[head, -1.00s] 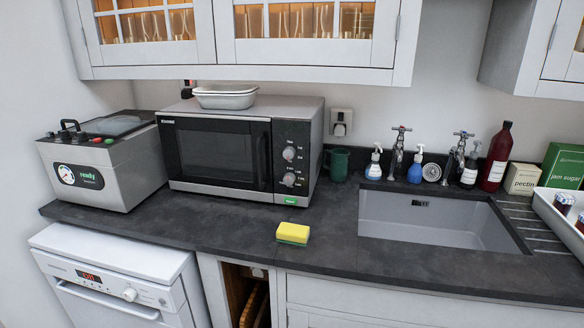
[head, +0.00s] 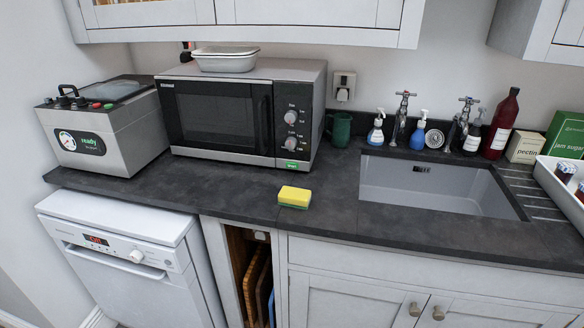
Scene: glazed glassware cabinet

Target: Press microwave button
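The microwave (head: 218,120) stands on the dark worktop against the wall, left of the sink, with its door shut. Its control panel (head: 291,122) is on the right of the front, with two round knobs. A green button (head: 291,165) with small pale lettering sits at the bottom of the panel. Nothing covers it. Neither of my grippers shows in the head view.
A white dish (head: 225,61) sits on the microwave. A sealing machine (head: 100,120) stands to its left and a green mug (head: 340,129) to its right. A yellow sponge (head: 294,196) lies on the worktop (head: 200,193) in front. The sink (head: 430,188) is at right.

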